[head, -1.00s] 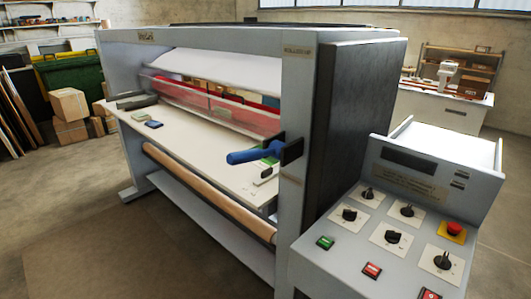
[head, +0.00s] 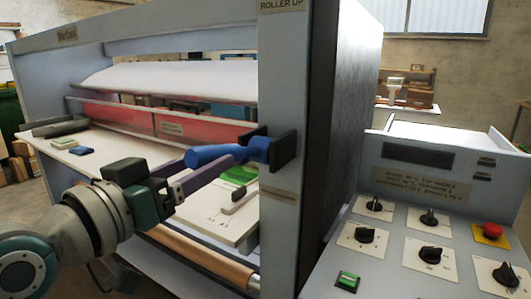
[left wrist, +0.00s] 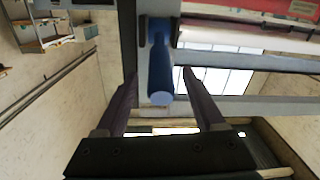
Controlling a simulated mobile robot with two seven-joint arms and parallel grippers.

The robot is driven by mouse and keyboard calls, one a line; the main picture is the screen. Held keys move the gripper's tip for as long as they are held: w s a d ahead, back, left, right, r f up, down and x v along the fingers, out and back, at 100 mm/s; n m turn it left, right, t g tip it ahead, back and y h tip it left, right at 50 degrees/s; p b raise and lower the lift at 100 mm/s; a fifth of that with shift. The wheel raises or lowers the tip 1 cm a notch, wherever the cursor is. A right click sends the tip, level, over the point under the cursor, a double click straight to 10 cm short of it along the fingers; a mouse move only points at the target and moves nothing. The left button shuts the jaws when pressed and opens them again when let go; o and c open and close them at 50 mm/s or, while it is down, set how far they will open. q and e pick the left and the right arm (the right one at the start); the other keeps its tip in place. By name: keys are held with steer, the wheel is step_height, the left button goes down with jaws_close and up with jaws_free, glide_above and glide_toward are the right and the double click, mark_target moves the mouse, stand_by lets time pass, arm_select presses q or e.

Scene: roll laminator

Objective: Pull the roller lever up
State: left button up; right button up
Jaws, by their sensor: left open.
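The roller lever (head: 215,154) has a blue handle and sticks out to the left, roughly level, from a black bracket (head: 284,150) on the laminator's front post. My left gripper (head: 222,166) reaches in from the left at the handle, its fingers pointing toward the post. In the left wrist view the blue handle (left wrist: 160,72) lies between the two open fingers of the gripper (left wrist: 158,80), with gaps visible on both sides. I cannot tell from the head view how deep the handle sits between them. My right gripper is not in view.
A "ROLLER UP" label (head: 282,4) is at the post's top. The control panel (head: 400,215) with knobs and buttons stands at the right. The laminator's feed table (head: 115,155) with small items lies behind my arm, and a brown roll (head: 205,258) runs below.

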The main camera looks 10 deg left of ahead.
mark_target(220, 155)
arm_select(q)
steer(key=shift+x, duration=2.35)
jaws_close()
